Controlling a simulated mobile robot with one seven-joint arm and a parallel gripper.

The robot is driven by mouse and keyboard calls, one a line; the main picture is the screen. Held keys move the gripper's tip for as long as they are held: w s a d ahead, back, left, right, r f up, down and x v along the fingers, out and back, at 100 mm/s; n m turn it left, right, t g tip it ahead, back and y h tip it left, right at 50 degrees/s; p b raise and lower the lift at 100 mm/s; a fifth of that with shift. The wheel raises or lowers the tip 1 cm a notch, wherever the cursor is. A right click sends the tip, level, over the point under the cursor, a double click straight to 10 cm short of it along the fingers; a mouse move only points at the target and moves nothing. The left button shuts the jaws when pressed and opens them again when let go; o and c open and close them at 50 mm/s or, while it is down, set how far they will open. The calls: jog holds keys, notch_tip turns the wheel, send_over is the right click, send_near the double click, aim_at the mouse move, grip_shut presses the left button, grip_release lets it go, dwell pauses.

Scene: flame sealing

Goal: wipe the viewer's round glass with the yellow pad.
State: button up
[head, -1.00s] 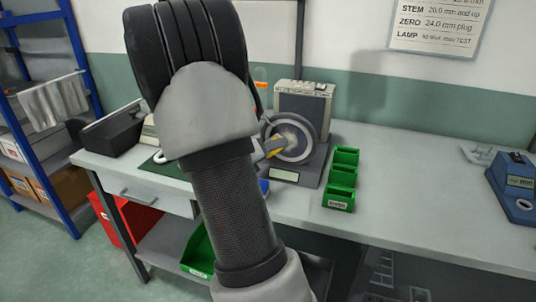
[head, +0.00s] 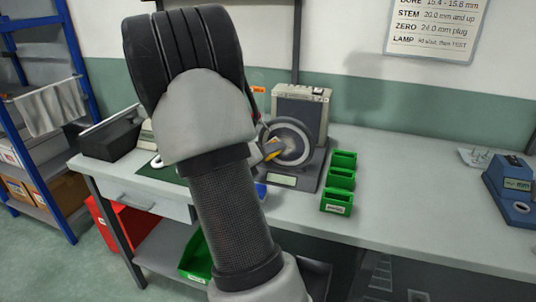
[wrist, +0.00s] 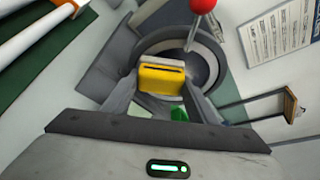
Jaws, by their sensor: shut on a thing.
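The viewer (head: 300,112) stands on the bench against the wall, a grey box with a round glass (head: 294,142) in a dark ring on its front. My gripper (wrist: 162,82) is shut on the yellow pad (wrist: 161,79), which sits between the two fingers. In the wrist view the pad is in front of the round glass (wrist: 200,62) and covers part of it. In the head view the pad (head: 272,148) shows at the left part of the glass. I cannot tell for sure whether it touches. My arm hides the area left of the viewer.
Green bins (head: 341,178) stand close to the right of the viewer. A red ball on a thin rod (wrist: 202,5) is near the glass in the wrist view. A blue device (head: 512,188) is at the far right. The bench between them is clear.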

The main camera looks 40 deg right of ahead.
jog(key=shift+w+d, duration=0.2)
jog(key=shift+d, duration=0.2)
jog(key=shift+s+d+b, duration=0.2)
jog(key=shift+s+d, duration=0.2)
jog(key=shift+s, duration=0.45)
jog(key=shift+s+d+b, duration=0.15)
jog(key=shift+s+d, duration=0.2)
jog(key=shift+s, duration=0.5)
jog(key=shift+s+d+b, duration=0.2)
jog(key=shift+s+d, duration=0.25)
jog(key=shift+s, duration=0.2)
jog(key=shift+s+d+b, duration=0.2)
jog(key=shift+s+d, duration=0.2)
jog(key=shift+s, duration=0.25)
jog(key=shift+s+d, duration=0.1)
jog(key=shift+s, duration=0.25)
